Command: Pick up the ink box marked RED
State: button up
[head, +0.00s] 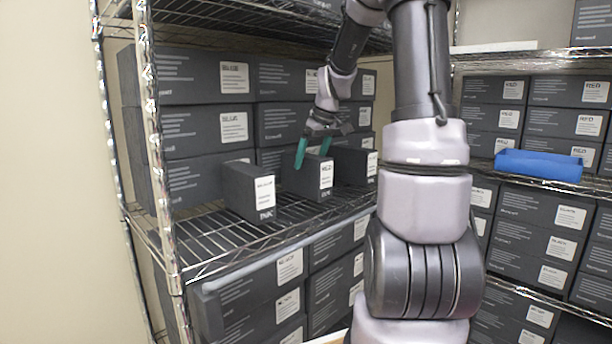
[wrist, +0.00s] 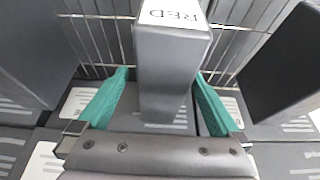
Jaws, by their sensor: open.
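The dark grey ink box marked RED (wrist: 172,62) stands on the wire shelf in the wrist view, with its white label at the top of that picture. In the head view it is the middle of three single boxes (head: 310,178) at the shelf front. My gripper (head: 314,160) is open above it. In the wrist view the green fingers of my gripper (wrist: 163,100) lie on either side of the box, with gaps visible beside it. I cannot tell whether either finger touches it.
A single box (head: 247,190) stands to the left and another (head: 352,164) to the right, both close by. Stacked boxes (head: 190,130) fill the shelf behind. A blue tray (head: 538,165) sits on the right rack. Bare wire shelf (head: 215,245) shows at the front left.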

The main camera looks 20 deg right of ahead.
aim_at(303, 173)
jog(key=shift+w+a+x, duration=0.1)
jog(key=shift+a+x, duration=0.05)
jog(key=shift+x, duration=1.35)
jog(key=shift+w+a+x, duration=0.1)
jog(key=shift+a+x, duration=0.1)
jog(key=shift+x, duration=1.3)
jog(key=shift+r, duration=0.15)
grip_shut()
